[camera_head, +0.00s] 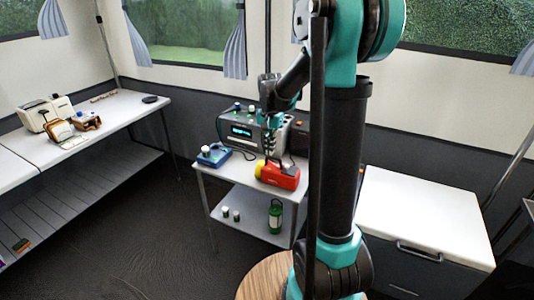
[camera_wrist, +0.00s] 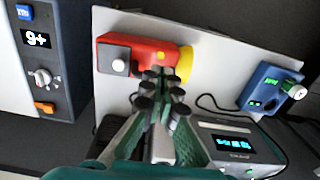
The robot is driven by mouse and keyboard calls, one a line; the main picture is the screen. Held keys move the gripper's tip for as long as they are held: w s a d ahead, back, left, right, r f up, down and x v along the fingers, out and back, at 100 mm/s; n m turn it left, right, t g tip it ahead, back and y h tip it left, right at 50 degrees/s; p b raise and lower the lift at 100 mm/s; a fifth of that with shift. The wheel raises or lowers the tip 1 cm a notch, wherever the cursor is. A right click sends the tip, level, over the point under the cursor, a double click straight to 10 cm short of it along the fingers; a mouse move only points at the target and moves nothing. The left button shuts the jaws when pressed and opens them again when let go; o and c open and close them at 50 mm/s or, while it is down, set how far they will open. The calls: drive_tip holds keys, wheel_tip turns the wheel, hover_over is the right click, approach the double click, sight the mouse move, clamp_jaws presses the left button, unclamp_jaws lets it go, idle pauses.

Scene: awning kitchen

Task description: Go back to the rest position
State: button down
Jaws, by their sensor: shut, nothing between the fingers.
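My gripper (camera_head: 270,136) is shut and empty. It points down above the small grey side table (camera_head: 231,179). In the wrist view my gripper (camera_wrist: 161,82) shows with its fingers together, in front of a red device with a yellow end (camera_wrist: 120,49). That red device (camera_head: 283,177) lies on the table top near its right edge, below my gripper. My arm stands upright across the middle of the head view and hides part of the table's right side.
A grey device with a lit display (camera_head: 240,132) stands at the back of the table, close to my gripper. A blue device (camera_head: 214,155) sits at its left. A green lantern-like item (camera_head: 275,216) is on the lower shelf. A white-topped cabinet (camera_head: 425,215) stands right.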

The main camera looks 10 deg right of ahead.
drive_tip(key=s+d+f+n+t, duration=0.1)
drive_tip(key=s+f+n+t, duration=0.1)
drive_tip(key=s, duration=0.9)
drive_tip(key=s+d+f+n+t, duration=0.2)
drive_tip(key=s+f+n, duration=0.3)
drive_tip(key=s, duration=0.7)
drive_tip(key=shift+d, duration=0.1)
